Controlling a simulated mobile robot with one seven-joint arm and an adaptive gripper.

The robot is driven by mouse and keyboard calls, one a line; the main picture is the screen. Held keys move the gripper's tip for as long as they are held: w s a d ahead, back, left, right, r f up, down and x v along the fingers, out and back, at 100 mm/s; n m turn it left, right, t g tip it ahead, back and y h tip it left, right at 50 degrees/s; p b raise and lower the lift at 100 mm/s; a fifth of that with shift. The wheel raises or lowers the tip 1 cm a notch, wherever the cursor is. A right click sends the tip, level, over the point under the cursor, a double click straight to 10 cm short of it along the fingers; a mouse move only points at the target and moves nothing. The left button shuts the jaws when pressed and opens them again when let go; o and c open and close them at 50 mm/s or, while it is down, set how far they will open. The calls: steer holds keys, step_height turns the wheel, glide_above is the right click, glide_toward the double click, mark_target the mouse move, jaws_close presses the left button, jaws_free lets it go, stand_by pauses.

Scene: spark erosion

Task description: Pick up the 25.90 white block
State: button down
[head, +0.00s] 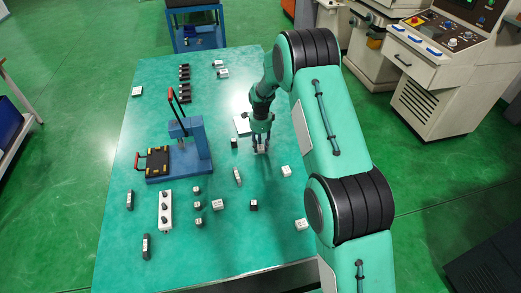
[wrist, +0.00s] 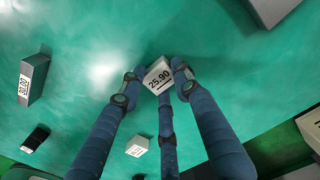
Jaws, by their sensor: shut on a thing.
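The white block marked 25.90 (wrist: 158,77) sits between the fingertips of my gripper (wrist: 157,84) in the wrist view, with its label facing the camera. The three dark blue fingers close around it and touch its sides. In the head view my gripper (head: 261,147) points down over the green table, right of the blue press, and the block (head: 262,151) shows only as a small pale patch at its tips. I cannot tell whether the block touches the table or hangs just above it.
The green table (head: 240,235) holds several small blocks around the gripper, including a white one (head: 286,171) to the right and a black one (head: 253,205) below. A blue press (head: 190,150) stands to the left. A grey block marked 30.00 (wrist: 33,80) shows in the wrist view.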

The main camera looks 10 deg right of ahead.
mark_target(261, 147)
steer(key=shift+r, duration=0.45)
step_height(261, 147, up, 3)
steer(key=shift+p, duration=0.6)
steer(key=s, duration=0.5)
steer(key=s+p, duration=0.1)
steer(key=s, duration=0.4)
steer(key=s+r+p, duration=0.1)
steer(key=s, duration=0.5)
